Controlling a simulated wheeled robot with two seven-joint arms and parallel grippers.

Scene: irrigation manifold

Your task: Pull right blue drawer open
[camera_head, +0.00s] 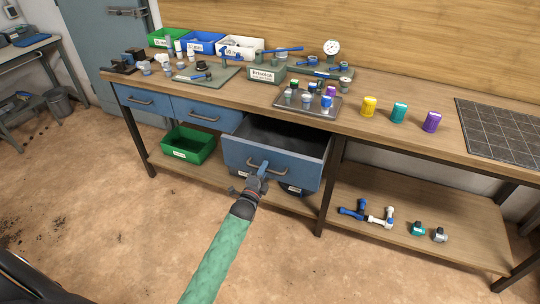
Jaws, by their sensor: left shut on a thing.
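The right blue drawer (238,158) stands pulled out from under the workbench. Its dark, deep inside shows from above and looks empty where I can see it. Its grey bar handle (252,163) is on the front panel. My left gripper (263,170), on the arm with the green sleeve, is shut on the handle and covers part of it. The left blue drawer (142,103) and the middle blue drawer (200,115) are closed. My right gripper is not in view.
The wooden workbench (375,132) carries bins, fittings, a tray (292,103), and yellow, teal and purple cylinders. A green bin (188,146) and pipe fittings (380,217) sit on the lower shelf. A bench leg (328,190) stands right of the open drawer. The floor in front is clear.

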